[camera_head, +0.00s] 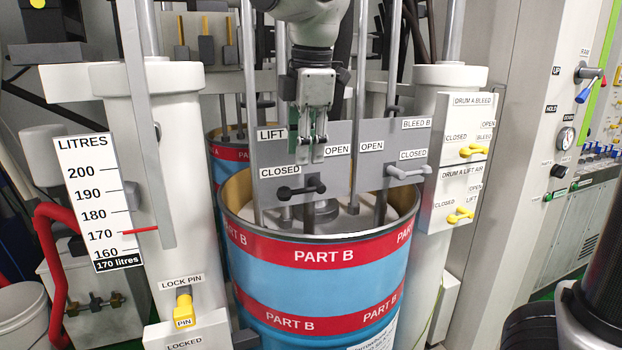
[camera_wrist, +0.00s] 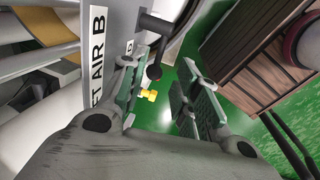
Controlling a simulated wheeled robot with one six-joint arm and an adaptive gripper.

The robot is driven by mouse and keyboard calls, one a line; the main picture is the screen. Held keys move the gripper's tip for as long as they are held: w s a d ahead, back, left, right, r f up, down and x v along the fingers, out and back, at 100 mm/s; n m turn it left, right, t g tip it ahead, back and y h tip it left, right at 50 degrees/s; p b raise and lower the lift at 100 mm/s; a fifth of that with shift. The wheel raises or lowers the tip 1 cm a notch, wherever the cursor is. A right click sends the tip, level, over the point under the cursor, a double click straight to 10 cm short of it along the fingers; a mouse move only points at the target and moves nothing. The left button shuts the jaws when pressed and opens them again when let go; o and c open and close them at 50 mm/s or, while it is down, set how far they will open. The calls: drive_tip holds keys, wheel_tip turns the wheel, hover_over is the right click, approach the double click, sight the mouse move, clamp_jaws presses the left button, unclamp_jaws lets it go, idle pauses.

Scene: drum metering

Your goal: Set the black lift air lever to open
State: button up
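The black lift air lever (camera_head: 302,188) is on the grey panel (camera_head: 346,135) above the Part B drum (camera_head: 325,256). It lies about level, just below the CLOSED label at the panel's left; an OPEN label is to its right. My gripper (camera_head: 312,158) points down above the lever, in front of the panel, with a gap between its tips and the lever. In the wrist view the fingers (camera_wrist: 170,85) are apart with nothing held. A black rod with a dark round end (camera_wrist: 154,72) shows beyond the fingers there; I cannot tell surely whether it is the lever.
A grey bleed lever (camera_head: 408,172) is at the panel's right. Upright pipes (camera_head: 361,90) flank my arm. Yellow levers (camera_head: 473,151) are on a white box at right. The litres scale (camera_head: 92,200) reads 170. A yellow lock pin (camera_head: 185,307) is below left.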

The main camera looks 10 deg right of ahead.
sight(303, 190)
drive_tip(key=f, duration=0.3)
drive_tip(key=w+f, duration=0.1)
drive_tip(key=f, duration=0.3)
drive_tip(key=shift+w+a+f, duration=0.15)
drive_tip(key=shift+w+a, duration=0.05)
drive_tip(key=shift+c, duration=0.5)
clamp_jaws()
